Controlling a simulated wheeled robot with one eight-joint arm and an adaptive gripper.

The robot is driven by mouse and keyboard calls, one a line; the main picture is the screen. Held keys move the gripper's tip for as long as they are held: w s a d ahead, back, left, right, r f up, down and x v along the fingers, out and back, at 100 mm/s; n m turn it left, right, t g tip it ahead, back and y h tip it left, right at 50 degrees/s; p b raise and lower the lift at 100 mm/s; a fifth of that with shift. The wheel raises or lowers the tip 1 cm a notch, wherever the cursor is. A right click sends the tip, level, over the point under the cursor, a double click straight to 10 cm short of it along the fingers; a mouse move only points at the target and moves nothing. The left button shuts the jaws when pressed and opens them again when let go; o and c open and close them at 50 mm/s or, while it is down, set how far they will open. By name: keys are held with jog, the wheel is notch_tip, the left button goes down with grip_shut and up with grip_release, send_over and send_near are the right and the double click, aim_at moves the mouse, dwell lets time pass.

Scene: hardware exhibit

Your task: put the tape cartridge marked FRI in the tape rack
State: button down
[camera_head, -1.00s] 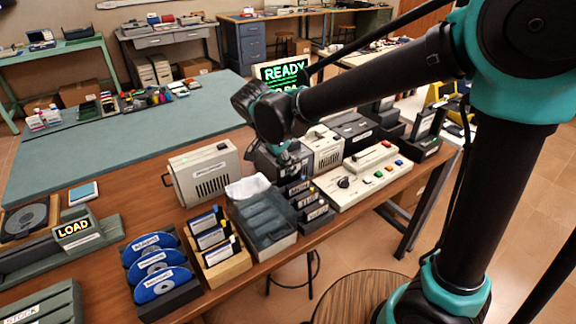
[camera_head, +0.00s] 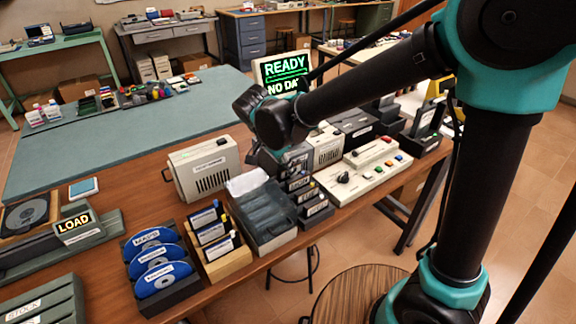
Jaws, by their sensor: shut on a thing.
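My gripper (camera_head: 297,167) is at the end of the arm, mostly hidden behind the wrist and small in view. It points down over a dark stepped rack (camera_head: 318,218) on the wooden table. The rack holds dark cartridges (camera_head: 309,196) with pale labels. The gripper appears shut on a dark cartridge (camera_head: 298,184) at the back of this rack; I cannot tell whether it is seated or just above. The label lettering is too small to read, so I cannot confirm FRI.
A grey open bin (camera_head: 268,218) stands just left of the rack, and a cream control panel (camera_head: 364,177) to its right. A wooden holder (camera_head: 230,262) of labelled cards and a black holder (camera_head: 172,295) of blue discs stand farther left. A beige box (camera_head: 205,168) is behind.

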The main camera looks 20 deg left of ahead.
jog(key=c, duration=1.5)
grip_release()
jog(key=shift+o, duration=0.2)
jog(key=shift+r, duration=0.1)
jog(key=shift+r, duration=3.9)
